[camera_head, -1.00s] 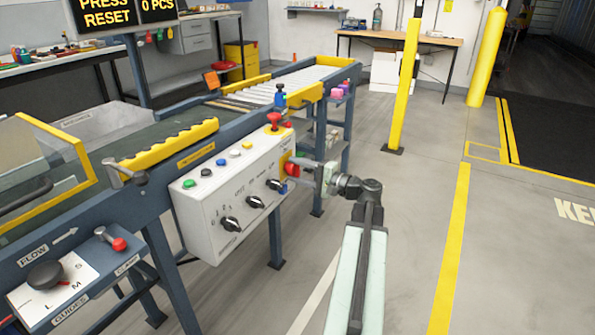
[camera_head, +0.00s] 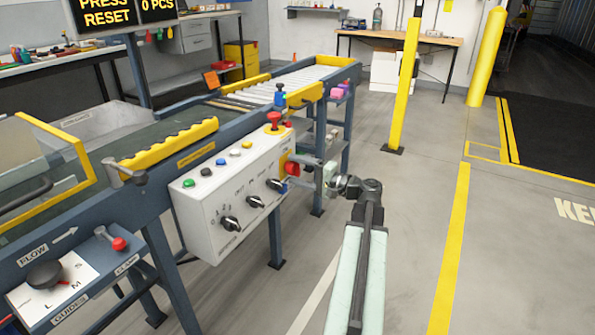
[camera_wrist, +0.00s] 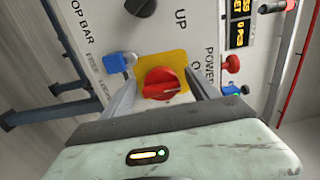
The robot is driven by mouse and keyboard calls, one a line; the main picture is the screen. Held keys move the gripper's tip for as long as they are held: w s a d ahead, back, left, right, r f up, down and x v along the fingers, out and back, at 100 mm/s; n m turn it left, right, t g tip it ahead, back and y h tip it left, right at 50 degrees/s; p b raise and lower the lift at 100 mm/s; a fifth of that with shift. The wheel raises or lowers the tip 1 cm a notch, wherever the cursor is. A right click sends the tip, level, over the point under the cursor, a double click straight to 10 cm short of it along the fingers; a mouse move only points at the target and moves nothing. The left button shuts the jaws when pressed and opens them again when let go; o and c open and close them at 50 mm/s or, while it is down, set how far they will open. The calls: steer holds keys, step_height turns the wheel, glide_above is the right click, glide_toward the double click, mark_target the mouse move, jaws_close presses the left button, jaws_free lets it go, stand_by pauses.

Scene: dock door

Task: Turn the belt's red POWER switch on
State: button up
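The red POWER switch (camera_wrist: 162,83) is a round red knob on a yellow plate (camera_wrist: 177,60) on the white control box (camera_head: 225,219). In the wrist view it is near the middle, with the word POWER beside it. My gripper (camera_wrist: 160,92) is open, with one finger on either side of the knob; I cannot tell whether they touch it. In the head view the switch (camera_head: 291,168) shows small and red at the box's right end, and my gripper (camera_head: 310,178) is beside it, partly hard to make out.
A blue padlock-like part (camera_wrist: 118,62) and a black knob (camera_wrist: 141,7) are close to the switch. A red emergency button (camera_head: 273,121) stands on top of the box. Open floor (camera_head: 400,220) lies to the right, with a yellow post (camera_head: 405,90) farther back.

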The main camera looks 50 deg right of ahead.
steer(key=v, duration=0.7)
steer(key=shift+s, duration=0.4)
steer(key=shift+d, duration=0.1)
